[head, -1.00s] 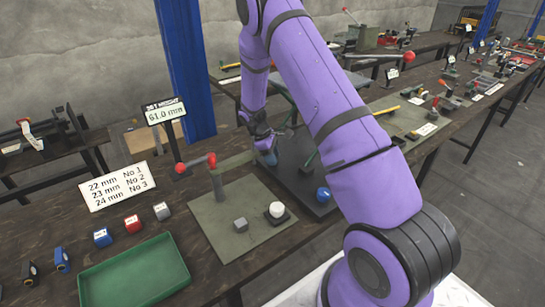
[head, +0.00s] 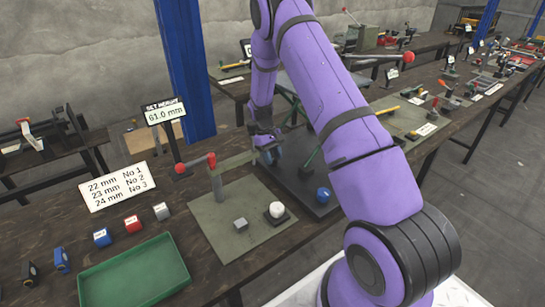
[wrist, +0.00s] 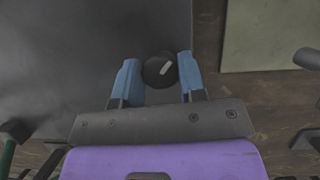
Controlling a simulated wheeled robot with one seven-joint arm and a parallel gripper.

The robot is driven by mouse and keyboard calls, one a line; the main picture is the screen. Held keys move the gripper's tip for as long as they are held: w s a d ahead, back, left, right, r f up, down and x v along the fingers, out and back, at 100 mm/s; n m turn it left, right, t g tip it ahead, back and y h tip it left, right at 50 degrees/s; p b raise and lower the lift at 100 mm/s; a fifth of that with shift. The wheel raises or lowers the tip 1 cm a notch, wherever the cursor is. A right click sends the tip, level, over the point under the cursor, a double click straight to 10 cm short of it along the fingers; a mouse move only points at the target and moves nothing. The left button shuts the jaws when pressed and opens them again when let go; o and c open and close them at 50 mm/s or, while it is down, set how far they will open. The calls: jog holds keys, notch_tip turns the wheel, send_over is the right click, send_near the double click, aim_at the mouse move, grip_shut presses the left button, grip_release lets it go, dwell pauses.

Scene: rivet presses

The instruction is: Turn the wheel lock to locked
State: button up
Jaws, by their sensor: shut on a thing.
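The wheel lock shows in the wrist view as a round black knob (wrist: 157,73) with a white pointer mark slanting up to the right. It sits at the edge of a dark grey plate (wrist: 70,60). My gripper (wrist: 160,75) has one blue finger on each side of the knob and is shut on it. In the head view my gripper (head: 269,155) is low at the far left part of the dark plate (head: 298,160). The knob is hidden there by the gripper. I see no lettering for the locked side.
A red-handled lever post (head: 215,180) stands on the green-grey plate (head: 225,235) to the left, with a grey block (head: 240,224) and a white-topped part (head: 276,211). A green tray (head: 135,278) is in front.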

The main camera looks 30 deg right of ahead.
jog(key=shift+m, duration=0.5)
jog(key=o, duration=0.9)
jog(key=v, duration=0.5)
jog(key=shift+w+d+r, duration=0.1)
jog(key=shift+w, duration=0.3)
jog(key=w, duration=1.1)
